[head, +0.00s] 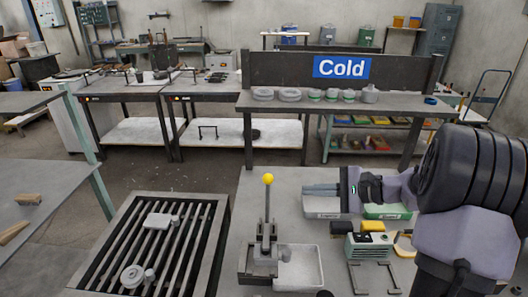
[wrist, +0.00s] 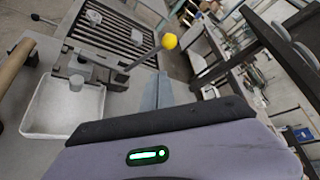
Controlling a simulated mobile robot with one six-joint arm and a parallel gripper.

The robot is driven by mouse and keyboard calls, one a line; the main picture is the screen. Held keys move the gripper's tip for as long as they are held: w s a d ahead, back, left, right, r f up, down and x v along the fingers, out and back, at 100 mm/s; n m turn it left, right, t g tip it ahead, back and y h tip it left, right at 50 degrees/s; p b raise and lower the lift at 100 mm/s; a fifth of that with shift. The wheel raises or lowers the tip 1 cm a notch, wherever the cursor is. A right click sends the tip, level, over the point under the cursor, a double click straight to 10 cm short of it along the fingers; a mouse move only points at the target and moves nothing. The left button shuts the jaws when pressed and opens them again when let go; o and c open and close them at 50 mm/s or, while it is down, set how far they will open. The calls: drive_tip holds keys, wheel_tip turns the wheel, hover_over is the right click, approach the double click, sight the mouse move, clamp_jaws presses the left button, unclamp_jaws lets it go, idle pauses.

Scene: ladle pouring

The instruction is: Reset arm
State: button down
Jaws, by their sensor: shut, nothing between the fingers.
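My arm reaches in from the right in the head view. My gripper (head: 308,189) points left over the grey bench (head: 222,280), above pale labelled bins (head: 322,214). Its fingers are together and hold nothing. In the wrist view, the closed fingers (wrist: 160,88) show beyond the dark edge of my gripper body. To the left of the gripper in the head view stands a lever with a yellow knob (head: 268,179); the fingers are apart from it. The lever also shows in the wrist view (wrist: 169,41). No ladle can be made out clearly.
A white tray (head: 318,270) sits beside the lever base. A slatted rack (head: 105,245) holds a pale block (head: 158,220) and round pieces. A small device (head: 367,246) stands below my gripper.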

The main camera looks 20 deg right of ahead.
drive_tip(key=s+a+r+n+g+h, duration=0.2)
drive_tip(key=s+a+n+g, duration=0.15)
drive_tip(key=s+a, duration=0.5)
drive_tip(key=s+a+r+n+g+h, duration=0.25)
drive_tip(key=s+a+n, duration=0.3)
drive_tip(key=a, duration=0.65)
drive_tip(key=s+f+n+t+h, duration=0.1)
drive_tip(key=s+n+h, duration=0.2)
drive_tip(key=s, duration=0.7)
drive_tip(key=shift+a+f+n+t, duration=0.15)
drive_tip(key=shift+a+n+t, duration=0.15)
drive_tip(key=shift+a+t, duration=0.1)
